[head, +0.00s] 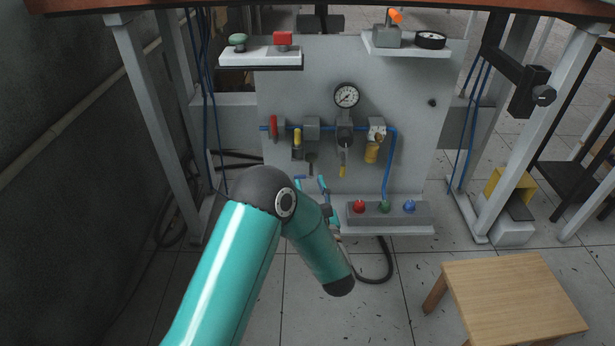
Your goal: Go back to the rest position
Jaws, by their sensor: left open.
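My left arm, teal with a dark elbow joint, rises from the bottom of the head view and bends at the middle. My left gripper (311,183) shows only in part behind the elbow. Its two small blue-tipped fingers stand apart, and I see nothing between them. It is in front of the lower part of the grey pneumatic panel (290,95). I cannot tell whether it touches the panel. The rest of the gripper is hidden by my arm. My right gripper is not in view.
A button box (385,218) with red, green and blue buttons sits low on the panel, right of the gripper. A gauge (346,95) and valves are above. A wooden stool (510,295) stands at lower right. A dark wall (70,150) is at left.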

